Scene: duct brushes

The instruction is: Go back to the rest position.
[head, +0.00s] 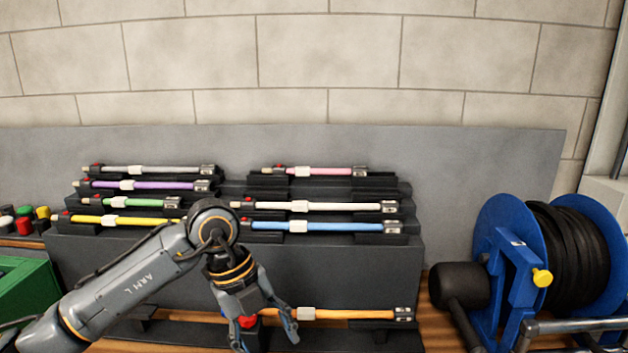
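My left gripper (267,338) hangs at the bottom centre with its fingers spread apart. It is in front of the left end of the orange-handled brush (345,314), which lies level on the low rack. A red end piece (247,322) shows between the fingers, and the gripper hides part of that end. I see no grip on the brush. My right gripper is not in view.
A stepped black rack (335,262) holds several brushes, among them blue (317,226), yellow (125,220) and pink (330,171) ones. A blue hose reel (505,240) stands at right, a green crate (28,300) at left. A grey panel (480,160) is behind.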

